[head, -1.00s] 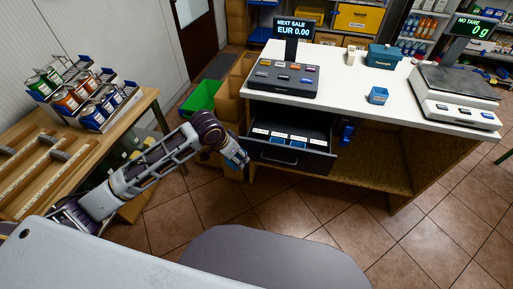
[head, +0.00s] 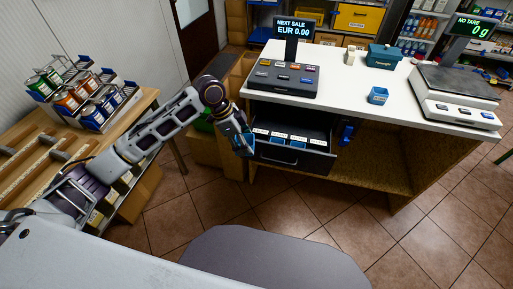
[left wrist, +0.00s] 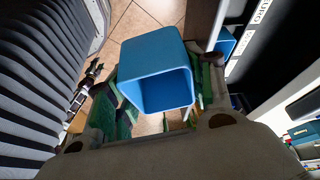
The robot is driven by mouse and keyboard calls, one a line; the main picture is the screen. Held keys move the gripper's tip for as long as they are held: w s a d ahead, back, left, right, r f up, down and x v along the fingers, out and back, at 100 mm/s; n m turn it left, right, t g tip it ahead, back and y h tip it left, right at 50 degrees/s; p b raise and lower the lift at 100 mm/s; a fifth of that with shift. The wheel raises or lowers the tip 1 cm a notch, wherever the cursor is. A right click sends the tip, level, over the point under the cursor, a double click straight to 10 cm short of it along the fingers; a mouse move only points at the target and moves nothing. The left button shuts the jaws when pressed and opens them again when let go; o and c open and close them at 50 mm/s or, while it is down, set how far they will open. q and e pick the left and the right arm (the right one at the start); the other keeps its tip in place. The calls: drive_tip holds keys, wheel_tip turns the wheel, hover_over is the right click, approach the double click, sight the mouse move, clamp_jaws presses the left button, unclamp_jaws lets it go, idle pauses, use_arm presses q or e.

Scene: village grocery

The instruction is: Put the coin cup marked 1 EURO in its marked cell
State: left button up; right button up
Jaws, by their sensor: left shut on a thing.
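My left gripper (head: 239,143) is shut on a blue, open-topped coin cup (left wrist: 155,72), which looks empty in the left wrist view; no marking on it can be read. In the head view the gripper is at the left side of the open cash drawer (head: 292,157), and the held cup is mostly hidden. The drawer has a row of white labels with blue cups in front of several. In the left wrist view a label strip (left wrist: 262,14) ending in "URO" and another blue cup (left wrist: 225,42) show to the right of the held cup. My right gripper is out of view.
The white counter (head: 345,80) above the drawer carries a till (head: 285,78), a small blue container (head: 377,95), a teal box (head: 384,56) and a scale (head: 455,95). A wooden table with a can rack (head: 90,100) stands at left.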

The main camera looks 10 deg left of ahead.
use_arm(q)
drive_tip(key=shift+w+d+r+m, duration=0.1)
drive_tip(key=shift+d+r+m, duration=0.05)
drive_tip(key=shift+r+m, duration=0.45)
drive_tip(key=shift+d+r+m+g, duration=0.15)
drive_tip(key=shift+r+m+g, duration=0.35)
drive_tip(key=shift+r+m, duration=0.1)
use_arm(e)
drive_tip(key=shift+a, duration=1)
use_arm(q)
drive_tip(key=shift+r, duration=0.1)
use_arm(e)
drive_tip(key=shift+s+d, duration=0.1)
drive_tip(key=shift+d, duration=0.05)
